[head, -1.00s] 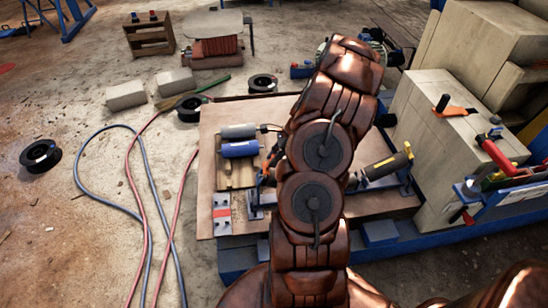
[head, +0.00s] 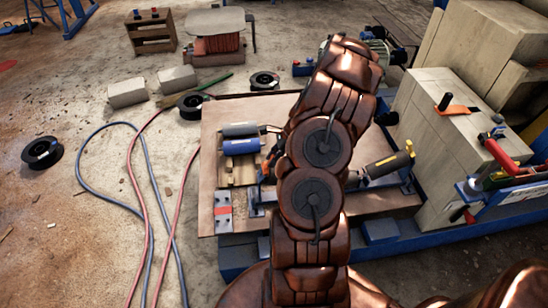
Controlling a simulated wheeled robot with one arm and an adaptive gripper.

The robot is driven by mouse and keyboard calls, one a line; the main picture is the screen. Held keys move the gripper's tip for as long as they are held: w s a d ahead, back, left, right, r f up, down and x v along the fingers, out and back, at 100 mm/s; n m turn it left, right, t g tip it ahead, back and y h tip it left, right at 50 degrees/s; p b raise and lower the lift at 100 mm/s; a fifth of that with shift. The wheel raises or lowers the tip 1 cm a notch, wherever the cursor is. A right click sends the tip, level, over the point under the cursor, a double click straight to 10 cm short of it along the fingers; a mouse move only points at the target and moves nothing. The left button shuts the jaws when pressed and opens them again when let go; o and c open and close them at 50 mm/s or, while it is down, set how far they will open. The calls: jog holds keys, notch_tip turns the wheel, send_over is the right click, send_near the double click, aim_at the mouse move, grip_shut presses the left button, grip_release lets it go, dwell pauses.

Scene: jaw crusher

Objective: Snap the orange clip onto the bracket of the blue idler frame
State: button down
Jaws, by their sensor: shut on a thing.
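The blue idler frame (head: 257,198) lies on the brown board, and my arm covers its middle. Its right part carries a grey roller with a dark brown end (head: 390,164). My gripper (head: 268,168) shows only as a small dark part at the left edge of my arm, above the frame's left end. It is shut on a small orange piece, which looks like the orange clip (head: 264,172). Most of the fingers are hidden or too small to make out. I cannot tell whether the clip touches the bracket.
A blue roller (head: 241,147) and a grey roller (head: 240,130) lie on a wooden pallet left of my arm. A large beige block (head: 430,150) stands right. Hoses cross the left floor.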

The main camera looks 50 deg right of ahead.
jog(key=shift+a+f, duration=0.1)
jog(key=shift+f, duration=0.05)
jog(key=c, duration=0.9)
grip_release()
jog(key=v, duration=1.2)
